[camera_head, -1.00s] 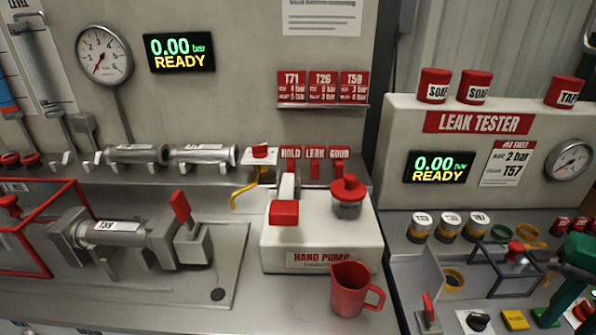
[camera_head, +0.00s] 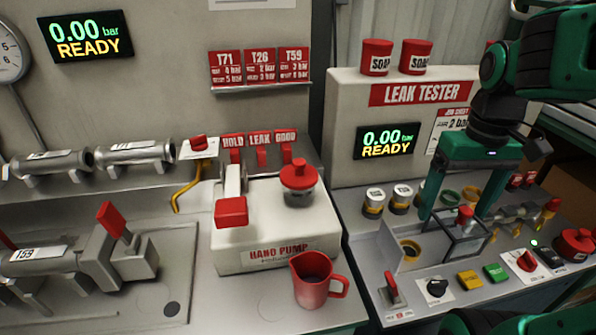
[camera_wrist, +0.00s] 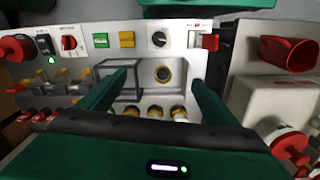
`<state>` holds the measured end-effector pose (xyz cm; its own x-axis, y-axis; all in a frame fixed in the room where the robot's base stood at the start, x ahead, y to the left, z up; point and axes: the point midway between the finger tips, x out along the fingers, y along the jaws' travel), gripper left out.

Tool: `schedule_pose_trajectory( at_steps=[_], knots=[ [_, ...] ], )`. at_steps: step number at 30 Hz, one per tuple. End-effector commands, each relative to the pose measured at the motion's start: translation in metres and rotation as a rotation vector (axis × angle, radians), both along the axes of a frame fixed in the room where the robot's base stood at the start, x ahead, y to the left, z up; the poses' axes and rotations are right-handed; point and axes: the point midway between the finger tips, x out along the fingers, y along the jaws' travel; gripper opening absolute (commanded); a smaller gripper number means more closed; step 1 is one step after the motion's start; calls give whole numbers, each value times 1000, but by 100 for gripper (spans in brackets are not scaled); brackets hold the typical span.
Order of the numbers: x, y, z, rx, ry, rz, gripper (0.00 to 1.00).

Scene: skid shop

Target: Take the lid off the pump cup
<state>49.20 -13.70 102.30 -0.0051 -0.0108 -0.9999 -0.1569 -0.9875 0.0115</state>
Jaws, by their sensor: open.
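The pump cup (camera_head: 298,198) is a small clear cup on the right part of the white hand pump (camera_head: 272,250). Its red knobbed lid (camera_head: 299,176) sits on top of it. In the wrist view the red lid (camera_wrist: 283,139) shows at the lower right, and little of the cup below it shows. My gripper (camera_head: 458,210) is open and empty above the leak tester's bench, to the right of the cup and well apart from it. In the wrist view its two green fingers (camera_wrist: 158,78) are spread over the tester's fixture.
A red jug (camera_head: 312,283) stands in front of the pump. The pump's red-ended lever (camera_head: 231,211) is left of the cup. Red HOLD, LEAK and GOOD tags (camera_head: 259,139) are behind it. The leak tester panel (camera_head: 345,95) with soap pots (camera_head: 377,57) rises at the right.

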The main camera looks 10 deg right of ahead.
Motion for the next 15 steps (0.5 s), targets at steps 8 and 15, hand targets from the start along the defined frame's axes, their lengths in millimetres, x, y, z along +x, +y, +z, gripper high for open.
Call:
schedule_pose_trajectory(
  at_steps=[8, 15],
  knots=[
    [121, 150, 92, -5, 3, 900, 84],
    [144, 253, 132, 9, 8, 1384, 84]
  ],
)
